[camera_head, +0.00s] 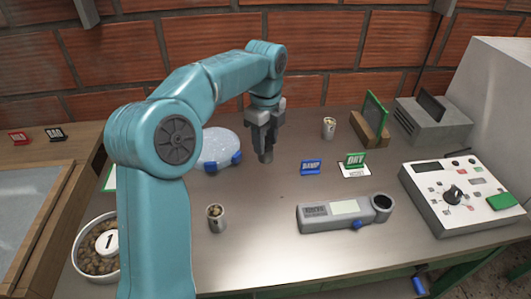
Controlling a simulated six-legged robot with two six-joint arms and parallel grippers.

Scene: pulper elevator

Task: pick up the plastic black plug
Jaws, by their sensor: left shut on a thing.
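My left gripper (265,146) comes in from the left and points down over the back middle of the metal table. Its dark fingers are closed together on a small dark piece at the tips, which I take to be the black plug (266,157). The fingers hide most of it, and its shape is hard to make out. I cannot tell whether it touches the table. My right gripper is not in view.
Small cups (329,128) and (216,219) hold beans. A brick wall closes the back.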

